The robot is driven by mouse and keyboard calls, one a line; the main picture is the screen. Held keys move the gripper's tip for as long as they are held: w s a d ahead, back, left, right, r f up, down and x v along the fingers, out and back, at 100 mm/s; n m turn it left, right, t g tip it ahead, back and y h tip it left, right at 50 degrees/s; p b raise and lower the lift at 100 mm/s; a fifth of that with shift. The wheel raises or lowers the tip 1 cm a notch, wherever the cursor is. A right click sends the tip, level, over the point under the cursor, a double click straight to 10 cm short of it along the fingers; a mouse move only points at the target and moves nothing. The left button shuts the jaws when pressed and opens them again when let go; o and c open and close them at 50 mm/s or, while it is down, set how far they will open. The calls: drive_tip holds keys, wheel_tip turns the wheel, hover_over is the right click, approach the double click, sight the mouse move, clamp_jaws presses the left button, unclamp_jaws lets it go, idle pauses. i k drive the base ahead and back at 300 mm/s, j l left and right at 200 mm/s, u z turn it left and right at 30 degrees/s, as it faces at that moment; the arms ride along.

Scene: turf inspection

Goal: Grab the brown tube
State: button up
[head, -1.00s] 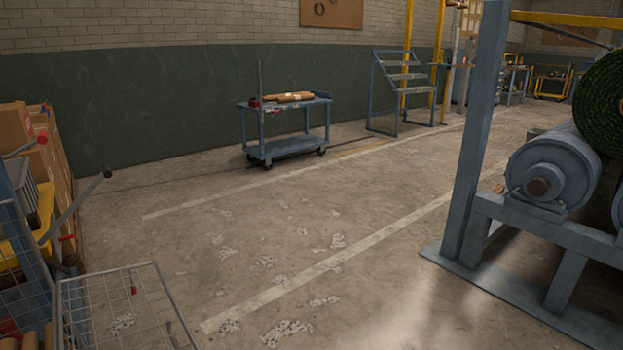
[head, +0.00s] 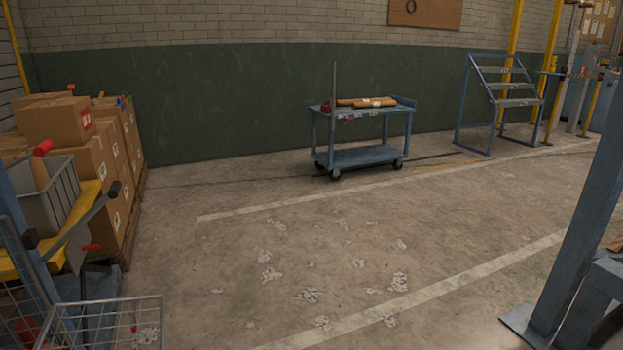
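Brown tubes (head: 366,102) lie on the top shelf of a blue wheeled cart (head: 362,155) near the green wall, across the floor. They lie flat and close together, with pale labels on them. I cannot tell exactly how many there are. A small red item (head: 326,108) sits at the left end of the same shelf, by an upright grey post. My gripper is not in view.
Stacked cardboard boxes (head: 92,155) stand at the left. A wire basket (head: 95,320) and a yellow-and-grey cart with a grey bin (head: 58,195) are close at lower left. A blue steel frame (head: 580,230) stands at right.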

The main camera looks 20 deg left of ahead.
sight(41, 177)
drive_tip(key=i+j+u, duration=0.2)
drive_tip(key=i+u, duration=0.2)
drive_tip(key=i, duration=0.15)
drive_tip(key=i+u, duration=0.45)
drive_tip(key=i+l+u, duration=0.1)
drive_tip(key=i+u, duration=0.3)
drive_tip(key=i, duration=0.2)
